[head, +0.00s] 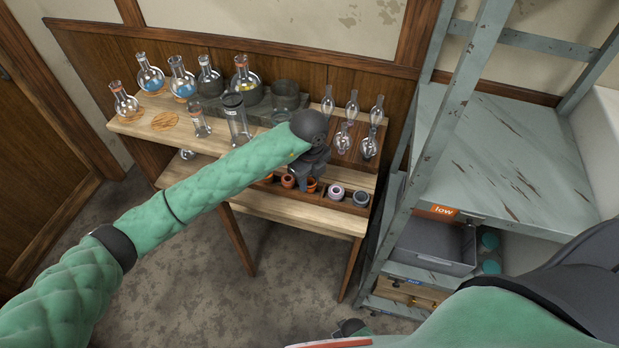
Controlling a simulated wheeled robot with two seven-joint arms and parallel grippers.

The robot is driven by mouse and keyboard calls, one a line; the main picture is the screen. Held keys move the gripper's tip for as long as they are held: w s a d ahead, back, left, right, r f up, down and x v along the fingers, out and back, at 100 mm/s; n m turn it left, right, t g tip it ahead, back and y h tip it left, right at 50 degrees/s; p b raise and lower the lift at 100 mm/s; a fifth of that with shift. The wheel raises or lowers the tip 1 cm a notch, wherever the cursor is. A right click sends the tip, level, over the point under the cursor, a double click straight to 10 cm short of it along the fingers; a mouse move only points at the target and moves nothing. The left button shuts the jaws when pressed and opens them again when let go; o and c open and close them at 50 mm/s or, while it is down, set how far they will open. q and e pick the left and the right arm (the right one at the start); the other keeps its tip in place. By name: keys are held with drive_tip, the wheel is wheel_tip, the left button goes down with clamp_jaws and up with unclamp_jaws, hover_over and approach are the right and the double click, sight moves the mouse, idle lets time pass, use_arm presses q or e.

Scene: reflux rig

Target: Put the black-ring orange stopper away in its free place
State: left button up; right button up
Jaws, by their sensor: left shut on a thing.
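My left gripper (307,180) reaches down over a row of stoppers at the front of the wooden bench. It is shut, and an orange stopper (311,186) shows at its fingertips. The gripper hides much of this stopper, so its black ring is hard to make out. The stopper rack (347,203) is a dark wooden strip with several places. Another orange stopper (288,181) stands just left of the fingertips. Two pale, greyish stoppers with dark centres, one (336,192) and another (361,198), stand to the right. I cannot tell which place is empty.
Round flasks (183,84), some with blue or yellow liquid, stand along the back of the bench. A glass cylinder (236,120) stands near my left forearm. Several glass bulbs (351,110) sit on a rack at right. A metal shelf (500,150) stands farther right.

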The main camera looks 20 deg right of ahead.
sight(309, 185)
use_arm(q)
drive_tip(key=shift+f+b, duration=0.5)
drive_tip(key=o, duration=0.9)
drive_tip(key=shift+r+b, duration=0.35)
drive_tip(key=shift+r, duration=0.25)
wheel_tip(309, 185, up, 6)
drive_tip(key=shift+f+b, duration=0.15)
drive_tip(key=shift+b, duration=0.8)
drive_tip(key=shift+r, duration=0.45)
